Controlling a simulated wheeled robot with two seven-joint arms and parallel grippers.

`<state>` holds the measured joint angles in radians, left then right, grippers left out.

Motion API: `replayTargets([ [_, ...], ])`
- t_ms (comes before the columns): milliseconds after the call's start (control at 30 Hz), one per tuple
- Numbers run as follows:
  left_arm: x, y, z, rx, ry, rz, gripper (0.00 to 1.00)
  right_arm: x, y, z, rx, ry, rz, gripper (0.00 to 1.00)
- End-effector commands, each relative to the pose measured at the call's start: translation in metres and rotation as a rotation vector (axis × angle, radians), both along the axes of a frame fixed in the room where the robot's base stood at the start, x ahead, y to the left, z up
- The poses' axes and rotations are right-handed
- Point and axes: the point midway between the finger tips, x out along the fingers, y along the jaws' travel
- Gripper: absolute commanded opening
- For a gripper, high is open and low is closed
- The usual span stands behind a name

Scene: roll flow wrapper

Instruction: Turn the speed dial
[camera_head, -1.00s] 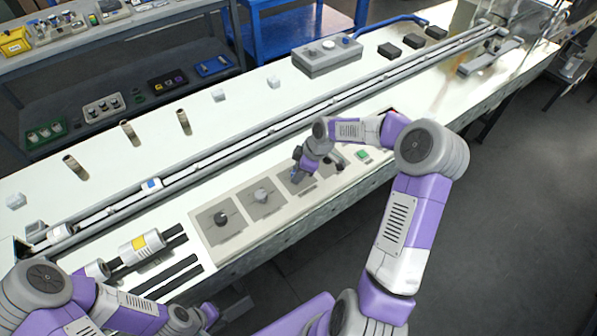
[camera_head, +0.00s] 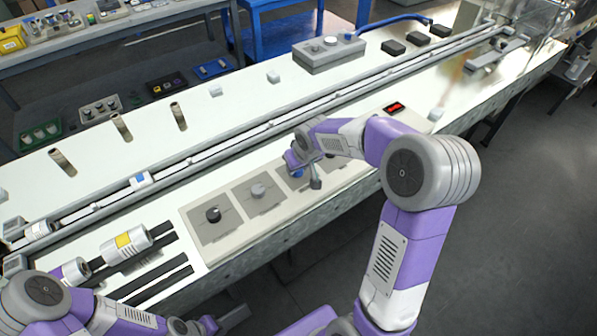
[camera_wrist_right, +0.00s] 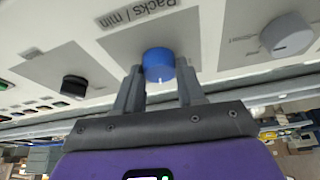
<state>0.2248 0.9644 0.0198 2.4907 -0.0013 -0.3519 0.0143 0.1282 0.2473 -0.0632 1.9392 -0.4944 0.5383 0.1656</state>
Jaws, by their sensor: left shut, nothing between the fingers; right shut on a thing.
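The blue dial (camera_wrist_right: 158,62) sits on a grey plate labelled "Packs / min" in the right wrist view. My right gripper (camera_wrist_right: 160,82) is shut on it, with one finger on each side. In the head view, the blue dial (camera_head: 297,175) is partly hidden by my right gripper (camera_head: 308,172), which reaches down over the panel. My left gripper (camera_head: 210,323) is at the lower left edge of the head view, in front of the table and away from the dials. It is shut and empty, and only partly visible.
Beside the blue dial are a grey knob (camera_head: 257,190) and a black knob (camera_head: 213,214) on the same panel. Wrapping rolls (camera_head: 124,242) lie at the left, and a long rail (camera_head: 250,134) runs behind the panel.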

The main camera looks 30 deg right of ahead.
Motion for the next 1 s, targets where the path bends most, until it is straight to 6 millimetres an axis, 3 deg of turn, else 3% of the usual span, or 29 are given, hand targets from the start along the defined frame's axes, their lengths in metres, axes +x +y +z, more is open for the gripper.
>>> replayTargets([
  [33, 0.000, 0.000, -0.011, 0.000, 0.000, 0.000, 0.00, 0.000, 0.002, -0.004, -0.002, -0.002, -0.040, 0.09],
  [400, 0.000, 0.000, -0.044, 0.000, 0.000, 0.000, 0.00, 0.001, 0.003, -0.004, -0.002, 0.001, -0.391, 0.09],
  [1000, 0.000, 0.000, -0.059, 0.000, 0.000, 0.000, 0.00, 0.001, 0.004, -0.001, 0.000, 0.004, -0.766, 0.09],
])
